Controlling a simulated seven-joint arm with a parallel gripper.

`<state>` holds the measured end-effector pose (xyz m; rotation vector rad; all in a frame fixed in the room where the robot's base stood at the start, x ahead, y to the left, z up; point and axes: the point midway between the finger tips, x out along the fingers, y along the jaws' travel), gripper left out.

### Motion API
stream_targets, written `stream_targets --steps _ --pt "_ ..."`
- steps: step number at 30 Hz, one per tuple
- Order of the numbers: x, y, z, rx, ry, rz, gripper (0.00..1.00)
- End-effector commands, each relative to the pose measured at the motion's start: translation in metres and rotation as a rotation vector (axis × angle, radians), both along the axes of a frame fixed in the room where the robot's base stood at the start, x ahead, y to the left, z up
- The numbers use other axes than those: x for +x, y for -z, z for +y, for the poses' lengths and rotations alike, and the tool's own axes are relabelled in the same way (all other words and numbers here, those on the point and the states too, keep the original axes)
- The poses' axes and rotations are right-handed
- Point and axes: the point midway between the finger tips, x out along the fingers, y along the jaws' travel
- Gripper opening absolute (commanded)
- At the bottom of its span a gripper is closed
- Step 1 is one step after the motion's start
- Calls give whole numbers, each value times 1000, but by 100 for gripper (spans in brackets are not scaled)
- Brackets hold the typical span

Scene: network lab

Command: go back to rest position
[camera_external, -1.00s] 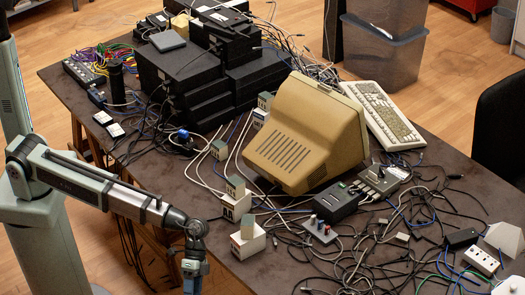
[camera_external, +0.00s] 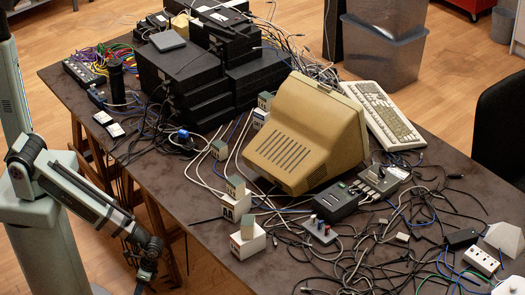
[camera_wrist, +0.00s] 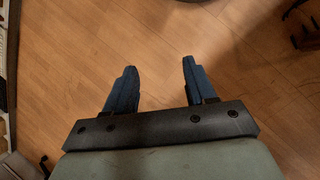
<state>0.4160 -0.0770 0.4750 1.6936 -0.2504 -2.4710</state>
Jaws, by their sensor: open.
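My gripper (camera_wrist: 158,85) shows in the wrist view with its two blue fingers apart and nothing between them. Bare wooden floor lies beneath it. In the outside view my arm hangs down at the left, off the front edge of the table. Its wrist end (camera_external: 146,268) is near the bottom of the picture, and the fingers are cut off or too small to make out there.
The dark table (camera_external: 290,268) holds a beige monitor (camera_external: 305,135), a keyboard (camera_external: 383,113), stacked black boxes (camera_external: 190,85), several small white blocks and many tangled cables. Open floor (camera_external: 40,110) lies left of the table.

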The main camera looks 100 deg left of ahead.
Motion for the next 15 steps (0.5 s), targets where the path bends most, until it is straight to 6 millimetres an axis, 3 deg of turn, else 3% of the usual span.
stream_targets --steps 1,9,15 --pt "-21 6 10 24 1 27 55" --pt "-108 32 51 137 21 142 55" --pt "-151 40 69 190 38 199 55"
